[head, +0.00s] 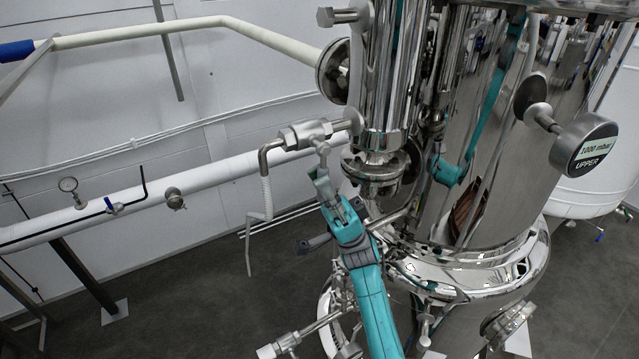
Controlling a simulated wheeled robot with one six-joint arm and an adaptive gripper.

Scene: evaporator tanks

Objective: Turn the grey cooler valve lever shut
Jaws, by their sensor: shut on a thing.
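The cooler valve (303,134) is a grey metal body on a short pipe stub at the left side of the shiny steel column. Its grey lever (322,152) points down from the valve body, roughly across the line of the pipe. My gripper (324,184) is at the lower end of the lever, at the end of my teal arm, which reaches up from the bottom. The gripper is shut on the lever. The fingers cover the lever's lower end, so the exact contact is hidden.
A bent pipe with a white ribbed hose (267,195) hangs left of the valve. The polished tank (490,130) stands close on the right and mirrors my arm. An upper pressure gauge (583,144) sticks out at right. A white pipe (220,178) runs along the wall.

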